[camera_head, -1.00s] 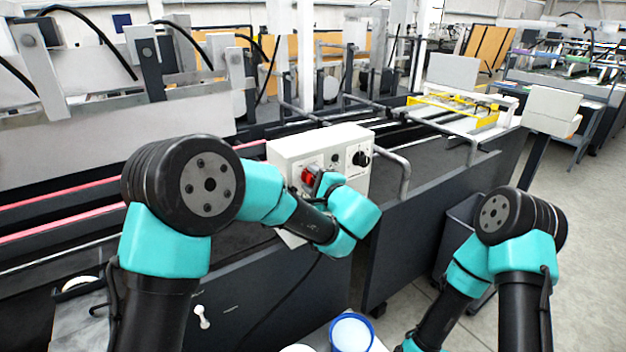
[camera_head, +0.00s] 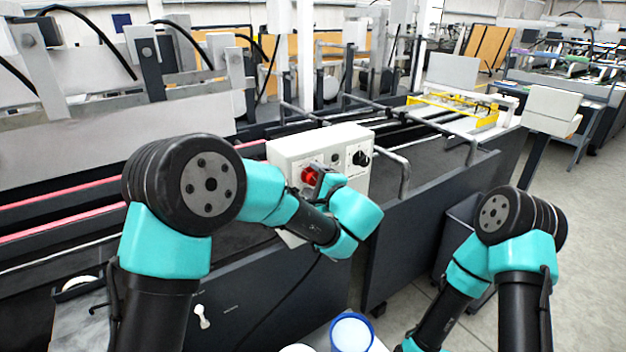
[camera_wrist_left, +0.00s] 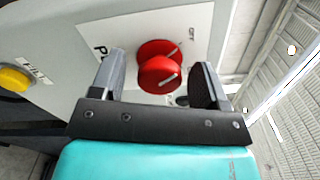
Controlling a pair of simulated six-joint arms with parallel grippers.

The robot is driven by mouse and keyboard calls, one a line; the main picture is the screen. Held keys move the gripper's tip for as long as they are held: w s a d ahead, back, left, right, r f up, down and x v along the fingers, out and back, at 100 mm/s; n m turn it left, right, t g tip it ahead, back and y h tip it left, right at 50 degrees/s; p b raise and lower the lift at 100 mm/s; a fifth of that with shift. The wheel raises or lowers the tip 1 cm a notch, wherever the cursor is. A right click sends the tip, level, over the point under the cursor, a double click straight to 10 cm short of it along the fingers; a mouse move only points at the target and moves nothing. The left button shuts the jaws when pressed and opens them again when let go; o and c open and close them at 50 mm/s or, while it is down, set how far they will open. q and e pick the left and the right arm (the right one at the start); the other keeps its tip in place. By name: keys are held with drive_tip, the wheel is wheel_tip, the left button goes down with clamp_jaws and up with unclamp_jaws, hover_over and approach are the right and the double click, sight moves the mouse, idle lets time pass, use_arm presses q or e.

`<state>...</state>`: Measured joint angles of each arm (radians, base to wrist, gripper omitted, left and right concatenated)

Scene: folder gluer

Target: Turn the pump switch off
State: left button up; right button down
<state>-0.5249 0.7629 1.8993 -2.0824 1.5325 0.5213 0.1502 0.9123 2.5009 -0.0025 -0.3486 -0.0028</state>
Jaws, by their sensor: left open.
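The pump switch is a red rotary knob (camera_wrist_left: 158,68) on a white label plate with "OFF" printed near it. In the head view the red knob (camera_head: 309,174) sits on the front of a white control box (camera_head: 290,150). My left gripper (camera_wrist_left: 158,80) is open, with one finger on each side of the red knob in the wrist view. A gap shows between the knob and each finger. In the head view my left gripper (camera_head: 322,182) is at the box front, partly hidden by its own wrist. My right gripper is out of view.
A black knob (camera_head: 361,158) is on the same box, to the right. A yellow button (camera_wrist_left: 16,78) shows at the left in the wrist view. A metal rail (camera_head: 402,170) curves beside the box. A blue-rimmed container (camera_head: 352,318) stands at the bottom.

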use_arm(q)
drive_tip(key=v, duration=1.6)
drive_tip(key=shift+s+d, duration=0.25)
drive_tip(key=shift+s, duration=0.05)
